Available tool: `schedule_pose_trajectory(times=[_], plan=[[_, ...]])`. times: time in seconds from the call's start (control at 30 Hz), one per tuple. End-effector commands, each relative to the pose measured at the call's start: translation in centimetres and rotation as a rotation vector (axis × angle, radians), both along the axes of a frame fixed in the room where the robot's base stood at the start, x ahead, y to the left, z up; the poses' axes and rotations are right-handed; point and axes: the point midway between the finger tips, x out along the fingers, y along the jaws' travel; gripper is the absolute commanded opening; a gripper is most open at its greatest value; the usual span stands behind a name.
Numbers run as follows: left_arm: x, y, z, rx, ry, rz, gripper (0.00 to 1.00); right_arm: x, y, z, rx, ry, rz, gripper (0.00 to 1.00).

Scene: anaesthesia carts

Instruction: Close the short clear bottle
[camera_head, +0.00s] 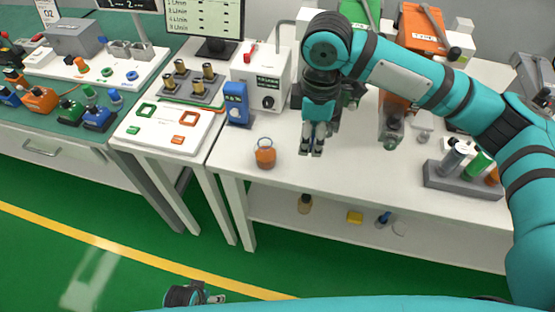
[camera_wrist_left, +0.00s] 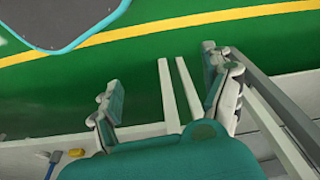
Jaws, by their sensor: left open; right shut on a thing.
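My right gripper (camera_head: 312,149) points down above the white table, right of an orange container with a wire loop (camera_head: 265,154). Its fingers are close together on a small thing that I cannot make out. A small pale clear-looking item (camera_head: 424,136) stands on the table to its right. It may be the short clear bottle, but it is too small to tell. Beside it is a grey, see-through-looking vessel (camera_head: 391,132), partly under my arm. My left gripper (camera_head: 221,298) is low over the green floor. In the left wrist view it (camera_wrist_left: 165,100) is open and empty.
A blue device (camera_head: 236,103) and a white box (camera_head: 263,77) stand behind the orange container. A grey rack with cylinders (camera_head: 432,177) is at the right. The lower shelf (camera_head: 275,209) holds a brown bottle (camera_head: 305,204) and a yellow block (camera_head: 355,217). The table front is mostly clear.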

Motion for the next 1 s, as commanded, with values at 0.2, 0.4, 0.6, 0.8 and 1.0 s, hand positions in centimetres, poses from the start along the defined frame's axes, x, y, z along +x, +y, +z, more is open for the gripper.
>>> schedule_pose_trajectory(times=[0.2, 0.4, 0.6, 0.8, 1.0], plan=[[3.9, -1.0, 7.1, -0.049, -0.065, 0.047, 0.82, 2.8, 3.6, -0.2, 0.000, -0.010, 0.500, 0.21], [7.5, -4.0, 14.8, -0.235, -0.154, 0.163, 0.82, 5.1, 6.5, 0.2, -0.001, -0.016, 0.952, 0.21], [12.0, -11.5, 23.6, -0.744, -0.143, 0.425, 0.82, 6.7, 8.6, 0.8, -0.002, -0.022, 1.305, 0.21], [15.4, -16.3, 30.4, -1.233, 0.148, 0.763, 0.82, 7.2, 9.3, 1.1, -0.001, -0.024, 1.426, 0.21], [19.6, -17.0, 36.0, -1.572, 0.607, 1.165, 0.82, 7.3, 9.5, 1.2, 0.000, -0.024, 1.465, 0.21]])
